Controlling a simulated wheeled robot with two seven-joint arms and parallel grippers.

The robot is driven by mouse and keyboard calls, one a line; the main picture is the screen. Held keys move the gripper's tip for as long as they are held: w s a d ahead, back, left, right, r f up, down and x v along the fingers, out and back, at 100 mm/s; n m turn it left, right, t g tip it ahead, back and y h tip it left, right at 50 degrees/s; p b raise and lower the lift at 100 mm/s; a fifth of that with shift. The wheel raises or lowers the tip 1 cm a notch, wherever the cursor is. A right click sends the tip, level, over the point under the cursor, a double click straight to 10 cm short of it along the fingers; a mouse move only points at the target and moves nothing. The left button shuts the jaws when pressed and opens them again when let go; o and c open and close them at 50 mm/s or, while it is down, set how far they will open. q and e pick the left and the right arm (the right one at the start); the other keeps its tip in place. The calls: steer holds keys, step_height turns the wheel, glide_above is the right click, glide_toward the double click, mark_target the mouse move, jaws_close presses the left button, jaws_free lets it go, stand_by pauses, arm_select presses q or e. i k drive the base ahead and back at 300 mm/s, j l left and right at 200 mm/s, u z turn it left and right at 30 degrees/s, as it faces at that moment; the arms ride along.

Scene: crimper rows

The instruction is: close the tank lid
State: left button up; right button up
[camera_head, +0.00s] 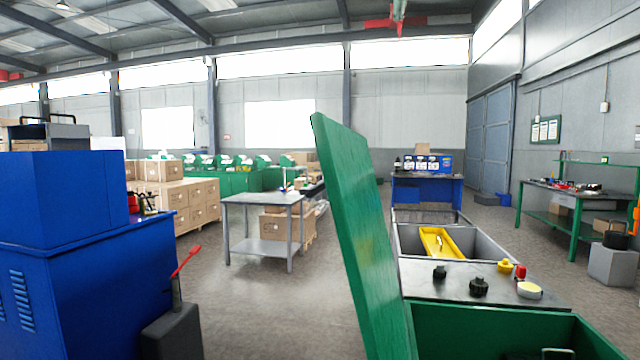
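The green tank lid (358,240) stands raised, tilted to the left with its top edge leaning away from the tank. Its lower end meets the left side of the green tank (490,318) at the bottom right. The front of the tank is cut off by the frame. Neither of my grippers is in view.
Behind the tank, a dark top holds black knobs (479,287), yellow and red caps and a cream one. Beyond is a grey basin with a yellow piece (437,242). A blue machine (70,250) stands left. Open floor (260,310) lies between it and the lid.

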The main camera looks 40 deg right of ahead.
mark_target(346, 165)
steer(key=i+z, duration=0.2)
steer(key=z, duration=0.2)
steer(key=i+j+z, duration=0.1)
steer(key=z, duration=0.35)
steer(key=i+j+z, duration=0.25)
steer(key=z, duration=0.15)
steer(key=i+j+z, duration=0.2)
steer(key=z, duration=0.25)
steer(key=i+j+z, duration=0.1)
steer(key=j+z, duration=0.15)
steer(key=z, duration=0.15)
steer(key=l, duration=0.25)
